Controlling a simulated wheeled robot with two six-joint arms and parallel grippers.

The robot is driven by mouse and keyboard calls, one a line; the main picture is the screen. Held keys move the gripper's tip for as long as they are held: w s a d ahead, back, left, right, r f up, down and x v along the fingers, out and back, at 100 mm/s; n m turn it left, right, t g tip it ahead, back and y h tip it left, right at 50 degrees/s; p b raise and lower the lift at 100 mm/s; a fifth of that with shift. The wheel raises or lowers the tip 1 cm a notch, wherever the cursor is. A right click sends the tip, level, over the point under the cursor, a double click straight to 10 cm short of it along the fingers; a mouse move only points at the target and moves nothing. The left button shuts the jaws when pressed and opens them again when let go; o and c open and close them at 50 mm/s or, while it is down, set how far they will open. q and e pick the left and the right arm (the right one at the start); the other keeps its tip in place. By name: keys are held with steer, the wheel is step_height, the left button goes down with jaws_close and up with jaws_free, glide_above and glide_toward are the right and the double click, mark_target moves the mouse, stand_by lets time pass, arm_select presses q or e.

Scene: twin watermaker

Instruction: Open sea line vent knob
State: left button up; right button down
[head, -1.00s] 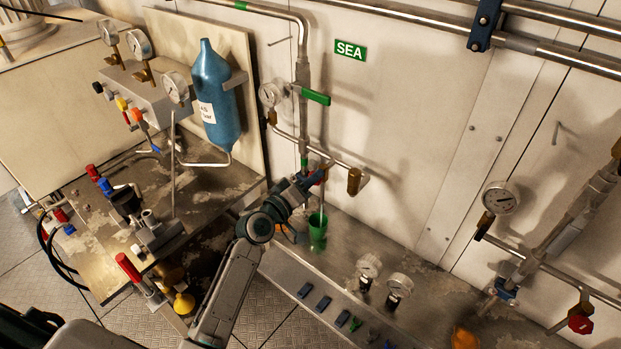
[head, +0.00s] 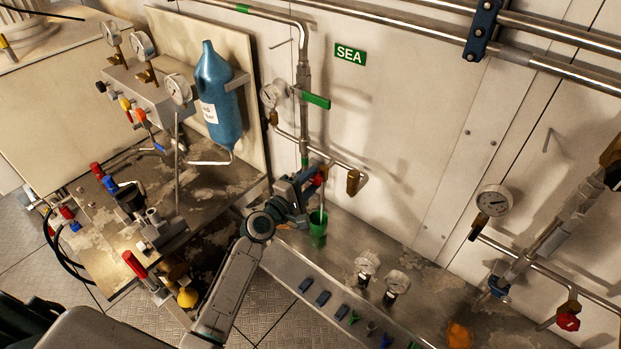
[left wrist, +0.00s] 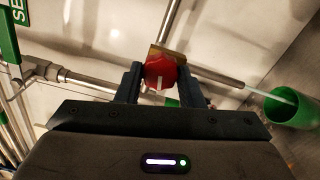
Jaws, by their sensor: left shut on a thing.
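The red vent knob (left wrist: 161,74) of the sea line sits on a brass block in the left wrist view, with a white mark on its face. It shows small in the head view (head: 318,179), partly hidden. My left gripper (left wrist: 160,82) is shut on the knob, one finger on each side. In the head view my left gripper (head: 308,185) reaches the low end of the sea line pipe (head: 304,130). A thin pale streak, seemingly water, runs from the open pipe end into the green cup (left wrist: 291,108). The cup also shows in the head view (head: 318,236). My right gripper does not show.
A green SEA sign (head: 350,54) and a green lever (head: 316,100) are above. A gauge (head: 274,94) and brass fitting (head: 352,182) flank the pipe. Two gauges (head: 368,263) stand on the panel at right. A blue bottle (head: 217,97) stands left. The wall right of the sign is mostly bare.

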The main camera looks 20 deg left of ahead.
arm_select(q)
steer(key=shift+n, duration=0.6)
steer(key=shift+f, duration=0.1)
steer(key=o, duration=0.9)
steer(key=shift+o, duration=0.2)
steer(key=b+v, duration=0.2)
steer(key=v, duration=0.8)
steer(key=shift+s, duration=0.4)
steer(key=shift+a, duration=0.15)
